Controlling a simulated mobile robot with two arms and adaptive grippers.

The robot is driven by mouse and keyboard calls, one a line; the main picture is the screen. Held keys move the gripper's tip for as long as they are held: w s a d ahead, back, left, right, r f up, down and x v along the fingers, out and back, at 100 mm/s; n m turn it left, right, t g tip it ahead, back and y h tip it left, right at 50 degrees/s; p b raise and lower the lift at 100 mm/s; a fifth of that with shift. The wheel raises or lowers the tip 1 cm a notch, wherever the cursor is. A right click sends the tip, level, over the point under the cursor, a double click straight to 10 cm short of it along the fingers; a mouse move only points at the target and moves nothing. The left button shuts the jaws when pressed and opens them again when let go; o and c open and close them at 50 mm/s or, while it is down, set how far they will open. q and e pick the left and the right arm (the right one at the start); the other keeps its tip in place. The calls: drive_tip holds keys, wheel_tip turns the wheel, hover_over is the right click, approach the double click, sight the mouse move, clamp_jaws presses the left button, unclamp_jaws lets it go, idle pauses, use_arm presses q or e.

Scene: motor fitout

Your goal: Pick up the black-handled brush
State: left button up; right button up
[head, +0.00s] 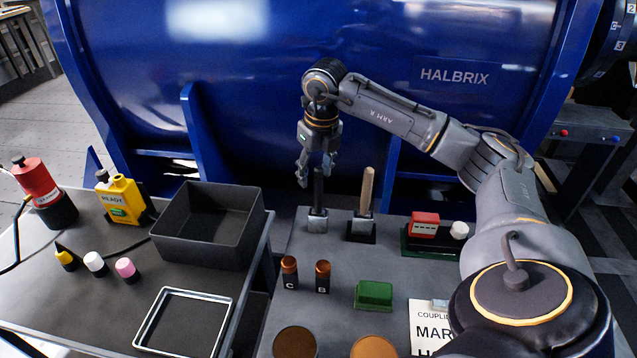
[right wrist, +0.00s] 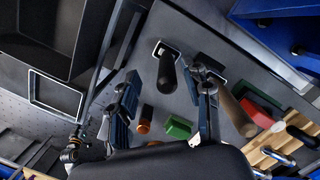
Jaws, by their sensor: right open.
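The black-handled brush (head: 318,190) stands upright in a small holder at the back of the grey bench, handle up. My right gripper (head: 317,168) is open and points down over it, with a finger on each side of the handle's top. In the right wrist view the black handle (right wrist: 167,72) shows between the two open fingers (right wrist: 166,88), with gaps on both sides. A wooden-handled brush (head: 367,190) stands upright just to the right; its handle (right wrist: 236,113) is just outside the right-hand finger in the wrist view. My left gripper is not seen.
Brown-capped bottles (head: 289,272) and a green block (head: 374,294) stand in front. A black bin (head: 208,226) is on the left table. The blue HALBRIX tank (head: 455,75) rises close behind.

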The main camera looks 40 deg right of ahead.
sight(317, 187)
drive_tip(key=f, duration=0.5)
drive_tip(key=shift+d+b, duration=0.4)
drive_tip(key=shift+w+f, duration=0.15)
drive_tip(key=shift+f, duration=0.1)
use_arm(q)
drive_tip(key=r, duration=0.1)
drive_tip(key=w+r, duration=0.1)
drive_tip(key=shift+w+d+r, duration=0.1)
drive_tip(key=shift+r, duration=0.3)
use_arm(e)
clamp_jaws()
